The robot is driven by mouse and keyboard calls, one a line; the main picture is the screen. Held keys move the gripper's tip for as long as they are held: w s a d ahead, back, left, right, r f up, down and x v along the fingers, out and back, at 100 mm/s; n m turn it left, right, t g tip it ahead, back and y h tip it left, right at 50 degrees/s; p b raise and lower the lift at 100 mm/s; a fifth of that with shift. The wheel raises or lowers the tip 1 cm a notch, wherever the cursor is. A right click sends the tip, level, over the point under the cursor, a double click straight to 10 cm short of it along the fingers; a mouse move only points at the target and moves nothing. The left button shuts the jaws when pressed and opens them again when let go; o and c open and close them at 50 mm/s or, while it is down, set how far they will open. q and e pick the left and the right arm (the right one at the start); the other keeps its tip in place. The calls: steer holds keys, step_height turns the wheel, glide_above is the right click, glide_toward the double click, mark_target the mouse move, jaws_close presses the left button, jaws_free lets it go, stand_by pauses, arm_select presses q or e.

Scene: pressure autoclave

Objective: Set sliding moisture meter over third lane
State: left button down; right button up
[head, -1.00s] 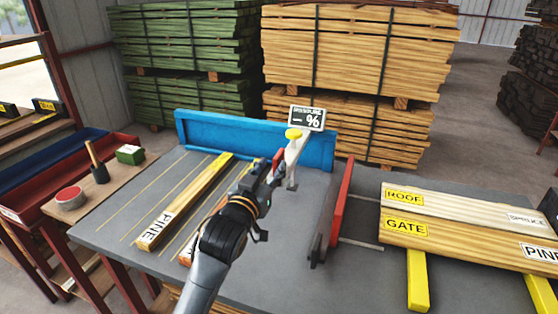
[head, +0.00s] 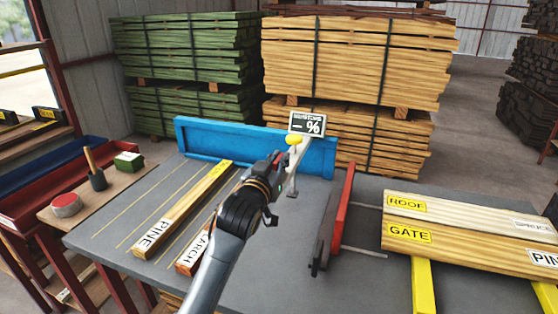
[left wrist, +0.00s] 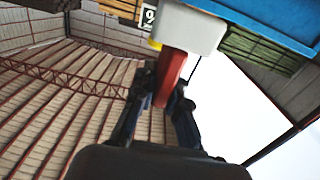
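The moisture meter, a pale arm (head: 293,163) with a yellow knob (head: 294,139) and a dark "- %" display (head: 307,123), stands at the right part of the blue fence (head: 205,139). In the left wrist view its pale housing (left wrist: 195,30) and red handle (left wrist: 172,78) show close up. My left gripper (head: 276,160) reaches it from the front left; its fingers (left wrist: 166,88) appear closed around the red handle. A PINE board (head: 185,207) and a LARCH board (head: 190,262), partly hidden by my arm, lie in marked lanes left of the meter. My right gripper is out of view.
The grey table (head: 105,225) has bare yellow-lined lanes at its left. A red upright plate (head: 344,210) stands right of the meter. ROOF and GATE boards (head: 440,240) lie at the right. A side shelf holds a red-grey tin (head: 66,205) and a green box (head: 129,161).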

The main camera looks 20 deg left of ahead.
arm_select(q)
steer(key=shift+a+r+p, duration=0.1)
steer(key=shift+a+p, duration=0.2)
steer(key=shift+a, duration=0.25)
steer(key=a+p, duration=0.3)
steer(key=a, duration=1.3)
steer(key=shift+w, duration=0.3)
steer(key=c, duration=1.4)
jaws_free()
steer(key=shift+o, duration=0.2)
